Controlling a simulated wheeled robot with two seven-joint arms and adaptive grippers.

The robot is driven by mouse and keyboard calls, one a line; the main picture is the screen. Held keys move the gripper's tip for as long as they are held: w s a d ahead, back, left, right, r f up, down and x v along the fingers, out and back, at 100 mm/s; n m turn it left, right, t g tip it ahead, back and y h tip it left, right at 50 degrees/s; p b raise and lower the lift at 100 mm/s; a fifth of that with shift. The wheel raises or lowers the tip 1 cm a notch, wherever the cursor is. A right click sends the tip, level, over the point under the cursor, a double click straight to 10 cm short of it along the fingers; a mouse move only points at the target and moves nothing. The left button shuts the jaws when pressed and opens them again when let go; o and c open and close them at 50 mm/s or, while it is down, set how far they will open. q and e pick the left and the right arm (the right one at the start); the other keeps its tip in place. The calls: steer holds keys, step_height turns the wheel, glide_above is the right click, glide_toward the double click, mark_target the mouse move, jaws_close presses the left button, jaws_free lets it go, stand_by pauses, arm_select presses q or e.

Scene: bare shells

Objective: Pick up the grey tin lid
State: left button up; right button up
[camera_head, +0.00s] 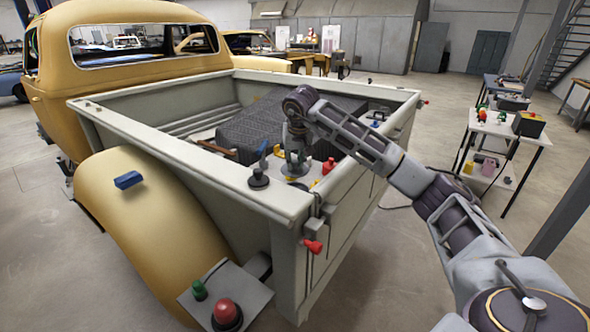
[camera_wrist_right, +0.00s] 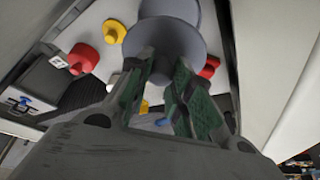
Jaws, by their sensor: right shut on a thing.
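The grey tin lid (camera_wrist_right: 165,42) shows in the right wrist view as a round grey disc at the tips of my right gripper (camera_wrist_right: 163,75). The green-padded fingers are shut on it, and they hide part of it. In the head view my right gripper (camera_head: 295,157) points down over the near corner of the truck bed. My left gripper is not in view.
A black knobbed piece (camera_head: 258,181), a red piece (camera_head: 329,165) and yellow pieces surround the gripper closely. The pale truck-bed wall (camera_head: 240,193) rises nearby. A blue block (camera_head: 128,180) sits on the yellow fender. A side table (camera_head: 510,128) stands at right.

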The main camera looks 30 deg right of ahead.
steer(key=shift+r, duration=0.6)
steer(key=shift+a+r+p, duration=0.35)
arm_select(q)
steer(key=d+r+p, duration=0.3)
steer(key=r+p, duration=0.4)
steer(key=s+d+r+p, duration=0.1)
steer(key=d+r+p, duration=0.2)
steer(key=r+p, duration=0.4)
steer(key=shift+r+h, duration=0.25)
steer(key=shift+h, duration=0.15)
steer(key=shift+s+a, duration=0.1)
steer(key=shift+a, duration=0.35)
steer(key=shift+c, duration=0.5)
arm_select(e)
steer(key=s+a+r+n+y, duration=0.1)
steer(key=s+a+r+n, duration=0.1)
steer(key=a+r, duration=0.5)
steer(key=s+a+r+n, duration=0.2)
steer(key=a+r, duration=0.5)
steer(key=a, duration=0.3)
steer(key=shift+s+a+y, duration=0.3)
steer(key=shift+a+y, duration=0.1)
